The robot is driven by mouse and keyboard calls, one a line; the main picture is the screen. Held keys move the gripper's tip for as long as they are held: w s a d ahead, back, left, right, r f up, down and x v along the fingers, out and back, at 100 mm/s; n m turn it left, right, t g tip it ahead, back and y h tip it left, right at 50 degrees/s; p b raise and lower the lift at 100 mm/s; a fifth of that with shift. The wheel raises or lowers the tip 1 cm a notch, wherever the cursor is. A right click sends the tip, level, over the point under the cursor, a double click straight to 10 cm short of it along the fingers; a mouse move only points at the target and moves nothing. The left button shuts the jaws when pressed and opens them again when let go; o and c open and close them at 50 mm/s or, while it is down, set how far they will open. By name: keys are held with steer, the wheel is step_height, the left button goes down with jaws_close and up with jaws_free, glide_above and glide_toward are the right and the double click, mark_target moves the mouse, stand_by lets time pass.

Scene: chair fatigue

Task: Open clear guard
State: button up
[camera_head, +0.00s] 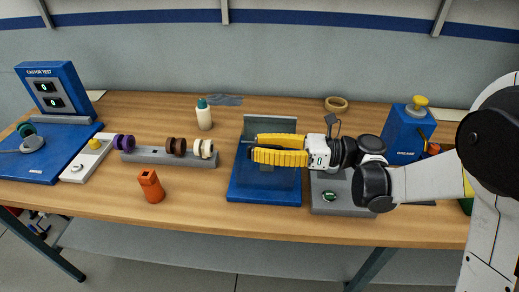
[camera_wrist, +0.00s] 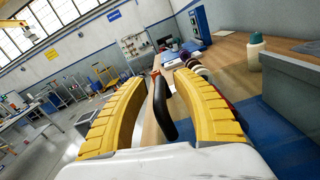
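A blue fixture base (camera_head: 240,190) with an upright grey plate (camera_head: 268,125) at its back stands mid-table. A faint see-through panel, apparently the clear guard (camera_head: 268,185), shows over the base. Its outline is hard to make out. My gripper (camera_head: 254,147) reaches in from the right above the fixture, with its yellow fingers pointing left and apart. In the wrist view, a black curved bar, apparently the guard's handle (camera_wrist: 165,107), lies between the spread fingers (camera_wrist: 160,82). I cannot tell whether either finger touches it.
A grey block (camera_head: 340,208) with a green button stands right of the base. A rack (camera_head: 155,156) with purple, brown and cream rollers is on the left, with an orange piece (camera_head: 151,186) in front. A white bottle (camera_head: 204,118) stands behind. Front-left table is mostly clear.

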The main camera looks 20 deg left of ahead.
steer(key=shift+a, duration=0.1)
jaws_close()
steer(key=shift+w+r+m, duration=0.1)
steer(key=shift+r+m, duration=0.2)
steer(key=shift+r, duration=0.1)
steer(key=w+a+r+m+p, duration=0.1)
steer(key=w+r+m+p, duration=0.45)
steer(key=r, duration=0.35)
steer(key=w+a+r+p, duration=0.1)
steer(key=w+r+p, duration=0.1)
steer(key=w, duration=0.4)
steer(key=w+a+r+p, duration=0.2)
steer(key=w, duration=0.4)
steer(key=shift+w+a+r, duration=0.2)
steer(key=shift+w+r, duration=0.05)
steer(key=shift+w, duration=0.1)
